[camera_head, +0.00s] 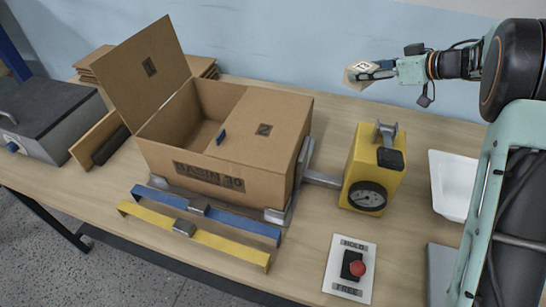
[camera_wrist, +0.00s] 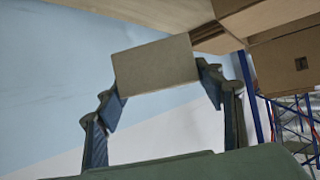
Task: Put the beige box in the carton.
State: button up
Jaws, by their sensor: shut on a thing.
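My gripper (camera_head: 375,74) is up at the back, right of the carton and above the table's rear edge. It is shut on the beige box (camera_head: 358,72), which has a pale label on one face. In the wrist view the beige box (camera_wrist: 156,66) sits between both fingers, slightly tilted. The brown carton (camera_head: 215,182) stands mid-table, marked "BASIN 30". Its left flap stands up and its left part is open. A flap marked "2" covers the right part. Brown cardboard, seemingly the carton (camera_wrist: 288,60), shows at the right in the wrist view.
A yellow box with a gauge (camera_head: 372,170) stands right of the carton. A white tray (camera_head: 453,186) and a panel with a red button (camera_head: 357,268) lie further right. Blue and yellow bars (camera_head: 195,235) lie in front of the carton. Flat cardboard (camera_head: 200,66) lies behind it.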

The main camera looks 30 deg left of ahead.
notch_tip(320, 180, down, 6)
jog(key=s+a+n+g+b, duration=0.2)
jog(key=n+g, duration=0.1)
jog(key=shift+s+a+y+b, duration=0.15)
jog(key=shift+a+y+b, duration=0.1)
jog(key=shift+y+b, duration=0.1)
jog(key=f+g+b, duration=0.1)
jog(key=f, duration=0.1)
jog(key=s+f+n+g+b, duration=0.1)
jog(key=f, duration=0.1)
jog(key=s+f+n+b, duration=0.1)
jog(key=f, duration=0.1)
jog(key=shift+d+f+g, duration=0.1)
jog(key=shift+f+g, duration=0.05)
jog(key=shift+g, duration=0.25)
notch_tip(320, 180, down, 10)
jog(key=shift+f, duration=0.1)
jog(key=o, duration=1.3)
jog(key=shift+f, duration=0.15)
